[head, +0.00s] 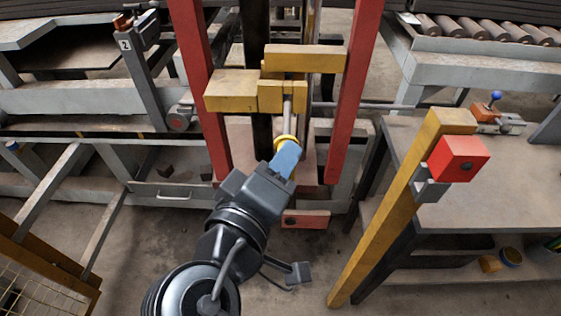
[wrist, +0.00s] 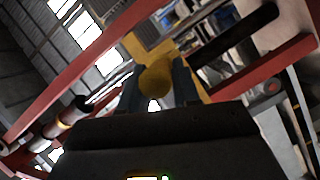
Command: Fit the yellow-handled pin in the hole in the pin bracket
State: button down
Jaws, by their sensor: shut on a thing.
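My gripper (head: 285,157) is shut on the yellow-handled pin. The pin's round yellow handle (head: 286,140) shows just beyond the blue-grey fingers, and its grey shaft (head: 287,110) points up and away towards the yellow pin bracket (head: 232,90). The shaft's far end overlaps the bracket's front block in the head view; I cannot tell whether it is in the hole or in front of it. In the wrist view the handle (wrist: 155,80) sits between the two dark fingers and hides the shaft and hole. Part of the yellow bracket (wrist: 190,62) shows behind it.
Red posts stand left (head: 203,90) and right (head: 355,90) of the bracket, close to my gripper. A workbench (head: 475,190) with a yellow post (head: 395,215) and red block (head: 458,158) is at the right. A roller conveyor (head: 490,32) lies at the back right.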

jog(key=w+b, duration=0.1)
jog(key=w, duration=1)
jog(key=shift+w+d, duration=0.2)
dwell(5.7)
jog(key=c, duration=0.7)
grip_release()
jog(key=shift+c, duration=0.2)
